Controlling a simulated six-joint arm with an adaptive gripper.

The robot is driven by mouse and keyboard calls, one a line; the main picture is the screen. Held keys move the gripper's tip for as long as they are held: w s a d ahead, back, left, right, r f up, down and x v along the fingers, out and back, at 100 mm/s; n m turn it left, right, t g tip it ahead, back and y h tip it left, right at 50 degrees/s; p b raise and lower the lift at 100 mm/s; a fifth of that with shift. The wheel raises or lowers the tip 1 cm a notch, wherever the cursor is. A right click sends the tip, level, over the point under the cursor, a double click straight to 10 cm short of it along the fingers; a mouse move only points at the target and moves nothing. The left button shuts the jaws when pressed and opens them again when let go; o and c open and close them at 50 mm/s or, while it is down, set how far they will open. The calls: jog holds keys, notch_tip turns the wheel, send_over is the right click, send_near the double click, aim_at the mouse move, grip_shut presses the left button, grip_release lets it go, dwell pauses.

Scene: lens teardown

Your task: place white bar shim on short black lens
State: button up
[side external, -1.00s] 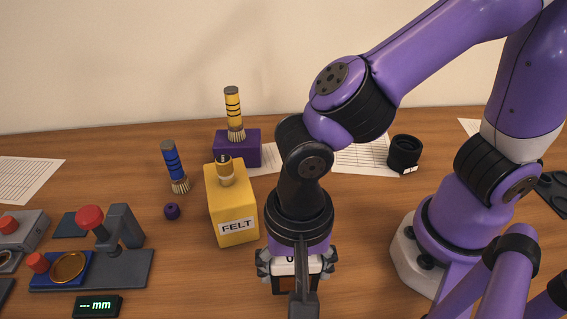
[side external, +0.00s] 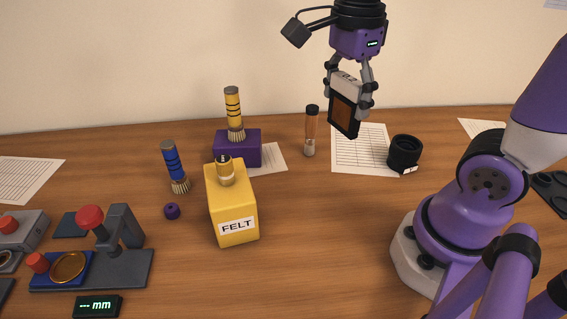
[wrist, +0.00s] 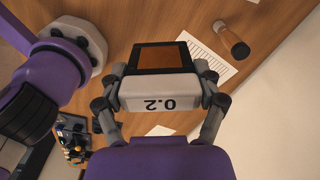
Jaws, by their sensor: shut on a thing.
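The white bar shim (side external: 346,84) is marked 0.2 and has a black-framed brown plate (side external: 343,115) under it. My gripper (side external: 350,88) is shut on the bar's two ends and holds it in the air, slightly tilted. The bar also shows in the wrist view (wrist: 160,92), with the brown plate (wrist: 166,57) beyond it. The short black lens (side external: 404,153) stands on the table at the right, below and right of the held bar and apart from it. I cannot make out the lens clearly in the wrist view.
A capped brown tube (side external: 311,130) stands left of the held bar. A yellow FELT block (side external: 233,215), a purple block (side external: 237,147) and a blue brush (side external: 174,167) stand further left. A printed sheet (side external: 362,155) lies beside the lens. The front middle table is clear.

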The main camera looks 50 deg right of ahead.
jog(key=s+d+r+m, duration=0.2)
jog(key=s+d+m, duration=0.15)
jog(key=d, duration=0.35)
jog(key=m, duration=0.1)
send_over(408, 143)
notch_tip(408, 143, down, 7)
jog(key=shift+a+f, duration=0.1)
jog(key=shift+f, duration=1.95)
jog(key=shift+f, duration=0.15)
jog(key=o, duration=1.1)
jog(key=shift+o, duration=0.2)
